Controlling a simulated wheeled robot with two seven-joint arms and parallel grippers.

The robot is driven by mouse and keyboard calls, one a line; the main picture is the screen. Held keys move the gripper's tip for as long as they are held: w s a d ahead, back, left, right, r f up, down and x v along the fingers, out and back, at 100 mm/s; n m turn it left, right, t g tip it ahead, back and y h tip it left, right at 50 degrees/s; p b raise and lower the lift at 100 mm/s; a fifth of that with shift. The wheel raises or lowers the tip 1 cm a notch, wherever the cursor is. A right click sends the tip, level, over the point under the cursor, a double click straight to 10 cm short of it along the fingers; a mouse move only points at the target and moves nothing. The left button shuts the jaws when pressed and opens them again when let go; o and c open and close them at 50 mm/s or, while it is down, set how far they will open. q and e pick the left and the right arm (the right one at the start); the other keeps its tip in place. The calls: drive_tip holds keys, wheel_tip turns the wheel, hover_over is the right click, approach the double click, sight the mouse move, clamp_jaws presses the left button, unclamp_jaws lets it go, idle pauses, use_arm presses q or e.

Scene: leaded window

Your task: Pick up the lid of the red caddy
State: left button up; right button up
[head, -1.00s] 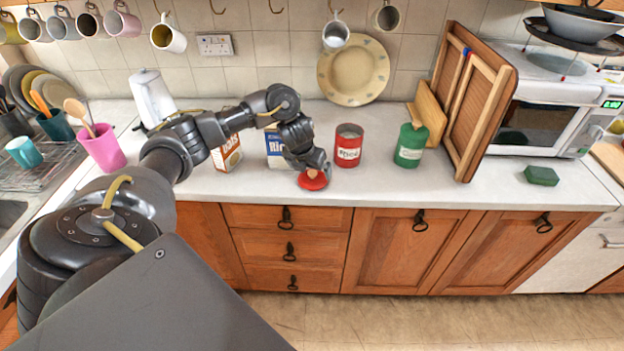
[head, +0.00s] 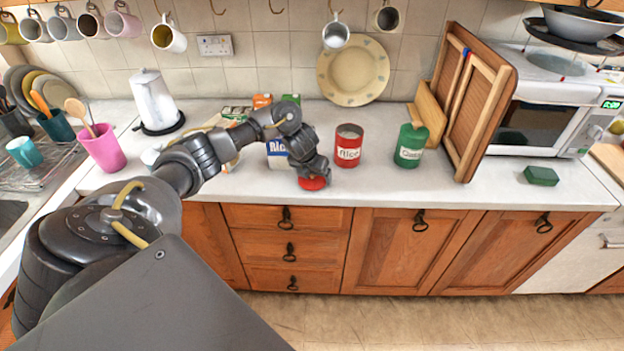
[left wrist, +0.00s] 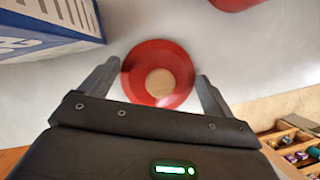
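The red lid (head: 313,184) lies on the worktop near its front edge, left of the red caddy (head: 348,150) marked Rice. The caddy stands upright with its top open and pale contents showing. In the left wrist view the lid (left wrist: 181,92) is round with a pale wooden knob (left wrist: 160,83) in its middle. My left gripper (head: 313,176) is over the lid, pointing down. In the left wrist view its fingers (left wrist: 158,71) are open, one on either side of the lid. Whether they touch the rim I cannot tell. My right gripper is not in view.
A blue and white box (head: 278,154) stands close left of my left gripper. A green caddy (head: 410,146) stands right of the red one, before leaning wooden boards (head: 475,100). A green block (head: 541,176) lies far right. The worktop between is clear.

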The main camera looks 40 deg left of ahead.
use_arm(q)
drive_tip(key=c, duration=0.5)
drive_tip(key=shift+r, duration=0.1)
